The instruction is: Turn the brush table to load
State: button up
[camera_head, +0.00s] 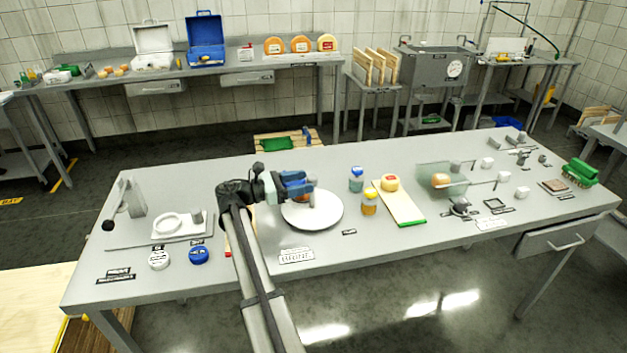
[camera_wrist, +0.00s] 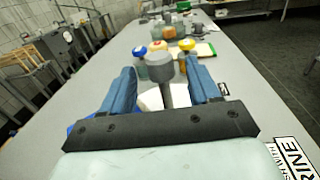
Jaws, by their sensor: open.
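A round white plate (camera_head: 325,219) lies on the grey table, and I take it for the brush table. My gripper (camera_head: 308,185) is low over its far left part, with blue fingers open. In the wrist view a grey post with a thick round head (camera_wrist: 161,68) stands between the open fingers (camera_wrist: 163,85). I see a gap on each side of the head, and cannot tell whether the fingers touch the stem.
A BRINE label (camera_head: 297,256) lies in front. Left are a white tray (camera_head: 181,232) and a blue disc (camera_head: 199,255).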

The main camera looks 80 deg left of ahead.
jog(key=s, duration=0.8)
jog(key=shift+d, duration=0.4)
jog(key=w+d+n+y, duration=0.1)
jog(key=w+d, duration=0.1)
jog(key=d, duration=0.5)
jog(key=w+a+n+g+y, duration=0.2)
jog(key=w+a+y, duration=0.3)
jog(key=w+a, duration=0.4)
jog(key=shift+w+n+y, duration=0.3)
jog(key=shift+w+n, duration=0.4)
jog(key=shift+w, duration=0.5)
grip_shut()
